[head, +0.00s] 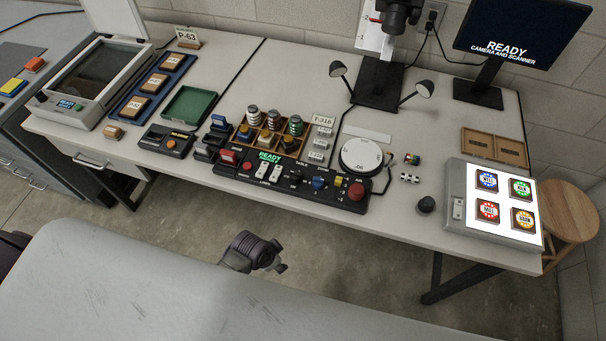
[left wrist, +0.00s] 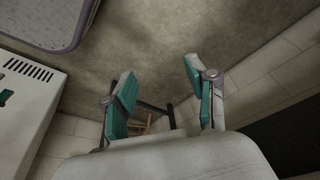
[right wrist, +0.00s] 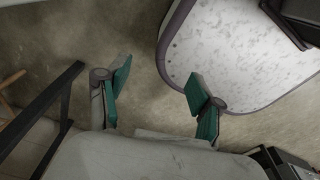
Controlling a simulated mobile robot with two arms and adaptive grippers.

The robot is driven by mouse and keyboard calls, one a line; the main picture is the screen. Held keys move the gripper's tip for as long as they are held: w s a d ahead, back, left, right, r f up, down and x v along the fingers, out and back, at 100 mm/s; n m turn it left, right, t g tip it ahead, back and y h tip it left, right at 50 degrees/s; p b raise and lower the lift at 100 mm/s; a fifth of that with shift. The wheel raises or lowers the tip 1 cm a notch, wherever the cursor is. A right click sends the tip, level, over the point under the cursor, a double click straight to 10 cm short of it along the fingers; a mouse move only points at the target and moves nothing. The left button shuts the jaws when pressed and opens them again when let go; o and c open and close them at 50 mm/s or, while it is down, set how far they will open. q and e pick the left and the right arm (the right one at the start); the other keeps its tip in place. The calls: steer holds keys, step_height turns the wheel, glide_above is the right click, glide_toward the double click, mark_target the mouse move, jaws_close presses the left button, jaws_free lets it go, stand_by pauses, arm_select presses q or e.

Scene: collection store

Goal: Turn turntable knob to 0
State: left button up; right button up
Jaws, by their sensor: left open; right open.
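The black control panel (head: 288,178) lies along the table's front edge. Its blue knob (head: 319,183) sits under the word TABLE; its setting is too small to read. The round white turntable (head: 361,155) stands just behind the panel's right end. In the head view one dark gripper (head: 268,256) hangs low in front of the table, apart from the panel; I cannot tell which arm it is. My left gripper (left wrist: 160,72) is open and empty in the left wrist view. My right gripper (right wrist: 158,75) is open and empty in the right wrist view.
A lit box (head: 452,200) with four tiles and a wooden stool (head: 567,212) are at the right.

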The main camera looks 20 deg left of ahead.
arm_select(q)
steer(key=w+d+r+m+h+b, duration=0.1)
steer(key=w+d+r+m, duration=0.2)
steer(key=r+m, duration=0.3)
steer(key=w+d+r+m, duration=0.3)
steer(key=w+r+m, duration=0.1)
steer(key=r, duration=0.4)
steer(key=w+d+r+m+h+b, duration=0.1)
steer(key=w+d+r+m, duration=0.3)
steer(key=r, duration=0.4)
steer(key=m+g+y, duration=0.2)
steer(key=m+y, duration=0.2)
steer(key=m, duration=1.3)
glide_toward(296, 173)
steer(key=f, duration=0.3)
steer(key=f+p, duration=0.1)
steer(key=f, duration=0.6)
steer(key=shift+w+a+f, duration=0.1)
steer(key=shift+w+a, duration=0.15)
arm_select(e)
steer(key=shift+s+d+f, duration=0.1)
steer(key=shift+d+f, duration=0.3)
steer(key=shift+d, duration=0.1)
arm_select(q)
steer(key=shift+c, duration=0.2)
steer(key=shift+p, duration=0.3)
jaws_close()
